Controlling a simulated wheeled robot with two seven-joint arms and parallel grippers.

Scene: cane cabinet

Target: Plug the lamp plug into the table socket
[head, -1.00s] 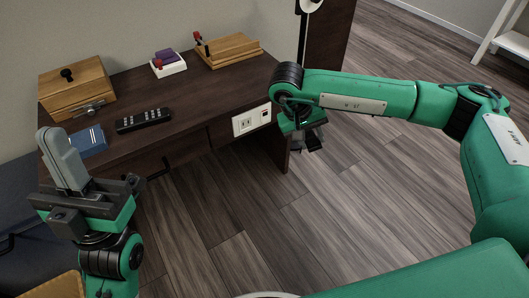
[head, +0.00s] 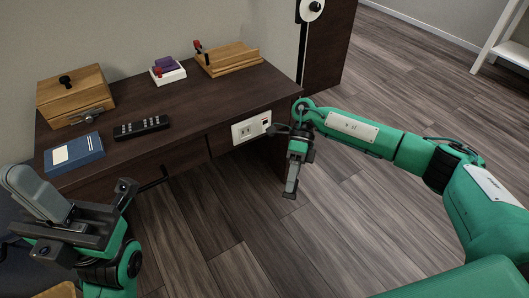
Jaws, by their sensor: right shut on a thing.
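The table socket (head: 251,127) is a white plate on the front of the dark desk, near its right end. My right gripper (head: 277,130) is just right of the socket plate, close to the desk front. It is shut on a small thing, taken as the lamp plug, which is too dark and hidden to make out. I cannot tell whether it touches the socket. My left gripper (head: 85,215) is open and empty at the lower left, in front of the desk.
On the desk (head: 195,105) are a wooden box (head: 75,95), a blue book (head: 74,154), a black remote (head: 141,127), a white tray with a purple block (head: 166,71) and a wooden board (head: 228,62). A white disc (head: 312,8) tops a black pole behind. Floor at right is open.

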